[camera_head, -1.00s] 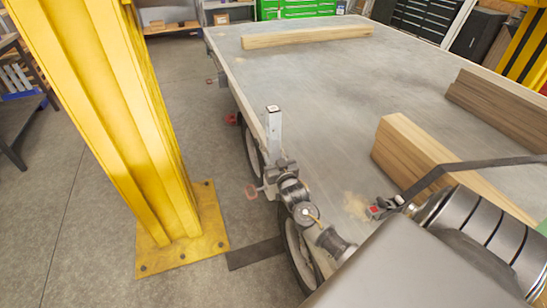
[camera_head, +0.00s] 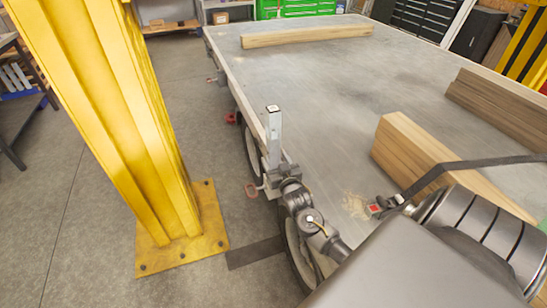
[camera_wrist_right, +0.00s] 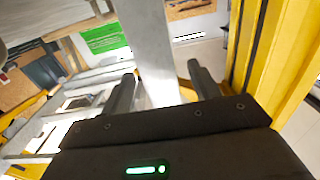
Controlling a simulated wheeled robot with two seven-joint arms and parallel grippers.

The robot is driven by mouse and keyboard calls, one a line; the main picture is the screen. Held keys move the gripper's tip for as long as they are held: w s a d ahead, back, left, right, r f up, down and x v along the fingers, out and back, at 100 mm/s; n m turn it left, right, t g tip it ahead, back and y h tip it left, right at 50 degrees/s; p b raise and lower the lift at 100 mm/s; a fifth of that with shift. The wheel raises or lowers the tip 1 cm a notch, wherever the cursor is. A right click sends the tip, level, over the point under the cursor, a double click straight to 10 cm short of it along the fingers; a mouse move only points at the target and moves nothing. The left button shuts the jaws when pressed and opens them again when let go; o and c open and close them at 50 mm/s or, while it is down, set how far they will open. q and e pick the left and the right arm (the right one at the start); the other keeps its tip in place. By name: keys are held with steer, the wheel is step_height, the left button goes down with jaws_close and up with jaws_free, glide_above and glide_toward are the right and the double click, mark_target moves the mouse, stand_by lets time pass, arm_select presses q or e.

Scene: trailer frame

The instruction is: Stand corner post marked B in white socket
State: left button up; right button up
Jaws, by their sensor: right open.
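A grey metal corner post (camera_head: 274,135) stands upright at the trailer's left edge in the head view. A small pale patch is on its top, but I cannot read a mark. My right gripper (camera_head: 275,170) is low on the post. In the right wrist view the post (camera_wrist_right: 152,45) rises between the two fingers of the open gripper (camera_wrist_right: 164,84), with gaps showing on both sides. The post's foot and any white socket under it are hidden behind my gripper and arm. My left gripper is not in view.
The trailer deck (camera_head: 320,100) is mostly bare. Timber beams lie on it at the back (camera_head: 305,37), the right (camera_head: 500,105) and near right (camera_head: 420,155), the last with a dark strap (camera_head: 450,170). A yellow column (camera_head: 115,120) stands left of the trailer.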

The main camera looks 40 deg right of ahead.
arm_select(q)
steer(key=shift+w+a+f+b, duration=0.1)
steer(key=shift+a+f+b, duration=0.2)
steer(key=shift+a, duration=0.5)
arm_select(e)
steer(key=v, duration=0.8)
steer(key=shift+s, duration=0.15)
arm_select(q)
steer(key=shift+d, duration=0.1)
arm_select(e)
steer(key=shift+r, duration=0.1)
steer(key=p+x, duration=0.1)
steer(key=x, duration=0.8)
steer(key=shift+w+d, duration=0.1)
steer(key=shift+w, duration=0.3)
steer(key=shift+w+d+r, duration=0.1)
steer(key=shift+w+d, duration=0.1)
steer(key=shift+w, duration=0.35)
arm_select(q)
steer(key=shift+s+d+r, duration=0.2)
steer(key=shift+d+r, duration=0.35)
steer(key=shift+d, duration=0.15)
arm_select(e)
steer(key=shift+r, duration=0.15)
steer(key=shift+s, duration=0.1)
